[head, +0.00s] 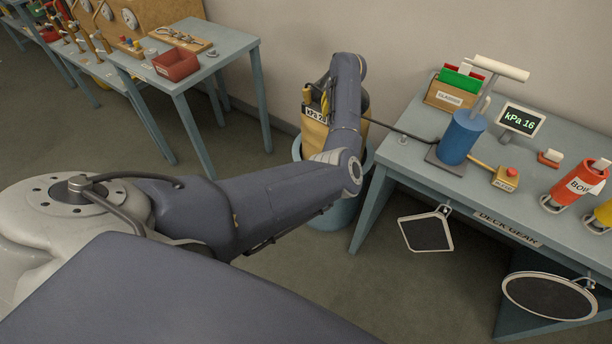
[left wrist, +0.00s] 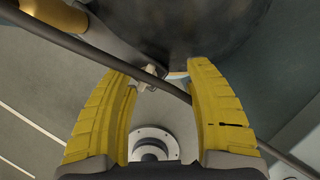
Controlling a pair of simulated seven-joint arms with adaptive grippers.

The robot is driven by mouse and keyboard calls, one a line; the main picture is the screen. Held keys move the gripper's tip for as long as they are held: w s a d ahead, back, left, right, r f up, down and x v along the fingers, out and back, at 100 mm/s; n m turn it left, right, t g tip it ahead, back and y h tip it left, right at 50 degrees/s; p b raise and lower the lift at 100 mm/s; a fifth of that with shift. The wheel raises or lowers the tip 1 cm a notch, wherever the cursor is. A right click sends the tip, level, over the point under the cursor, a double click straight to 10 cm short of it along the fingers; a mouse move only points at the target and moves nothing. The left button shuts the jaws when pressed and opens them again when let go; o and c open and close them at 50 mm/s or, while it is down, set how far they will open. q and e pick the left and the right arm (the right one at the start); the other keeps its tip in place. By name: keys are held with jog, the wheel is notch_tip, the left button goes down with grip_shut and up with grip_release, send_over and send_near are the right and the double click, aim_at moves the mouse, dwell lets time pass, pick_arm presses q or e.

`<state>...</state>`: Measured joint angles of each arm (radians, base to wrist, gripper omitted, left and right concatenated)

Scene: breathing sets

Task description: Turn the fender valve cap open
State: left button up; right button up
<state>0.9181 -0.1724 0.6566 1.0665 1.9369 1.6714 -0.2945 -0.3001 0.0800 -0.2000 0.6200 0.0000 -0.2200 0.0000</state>
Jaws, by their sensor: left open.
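A yellow drum-like body (head: 315,132) with a kPa label, apparently the fender, stands in a blue round tub (head: 336,214) behind my left arm. Its top is mostly hidden by my wrist. My left gripper (head: 313,93) is at its upper part, mostly hidden in the head view. In the left wrist view the two yellow fingers of my left gripper (left wrist: 160,74) are apart. A small pale fitting, possibly the valve cap (left wrist: 148,77), shows between the fingertips, not clearly touched. A large dark rounded body (left wrist: 180,28) lies just beyond. My right gripper is in neither view.
A dark hose (head: 400,131) runs to the blue pump (head: 462,138) on the right bench; a dark rod or hose crosses between my fingers. Another table (head: 205,62) stands left.

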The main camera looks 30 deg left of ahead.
pick_arm(q)
jog(key=m+t+h, duration=0.1)
jog(key=m, duration=0.3)
jog(key=shift+a, duration=0.15)
jog(key=m+h, duration=0.1)
jog(key=m, duration=0.2)
jog(key=shift+m+h, duration=0.4)
jog(key=v, duration=1.7)
jog(key=s+a+f+m+g+y, duration=0.2)
jog(key=s+a+f+y, duration=0.3)
jog(key=a+f+y, duration=0.35)
jog(key=s+a+f+m+g+y, duration=0.2)
jog(key=s+a+f+y, duration=0.45)
jog(key=a+f, duration=0.2)
jog(key=s+d+f+m+t+h, duration=0.2)
jog(key=d+f+m+t+h, duration=0.2)
jog(key=d+f+m+t, duration=0.3)
jog(key=s+d+f+m+t+h, duration=0.2)
jog(key=d+f+m+t+h, duration=0.3)
jog(key=f+m, duration=1.2)
jog(key=d+f+t, duration=0.3)
jog(key=d, duration=0.3)
jog(key=shift+d+m, duration=0.4)
